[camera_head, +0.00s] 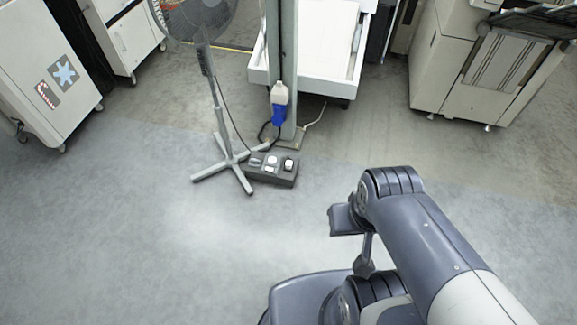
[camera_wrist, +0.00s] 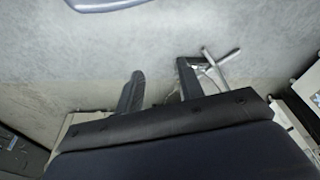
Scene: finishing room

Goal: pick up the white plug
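A dark grey socket box (camera_head: 284,178) lies on the floor beside the foot of the grey post. Several small white or light pieces show on its top; the right one (camera_head: 289,163) looks like a white plug, but it is too small to be certain. A white and blue connector (camera_head: 280,101) is on the post above the box. My gripper (camera_wrist: 160,67) is open and empty in the wrist view, its two dark fingers apart over bare floor. In the head view my arm is at the lower right, well apart from the box.
A standing fan (camera_head: 222,135) has its crossed feet just left of the box; they also show in the wrist view (camera_wrist: 216,66). A white table (camera_head: 318,60) stands behind, a beige machine (camera_head: 480,70) at right, white cabinets (camera_head: 45,75) at left. The front floor is clear.

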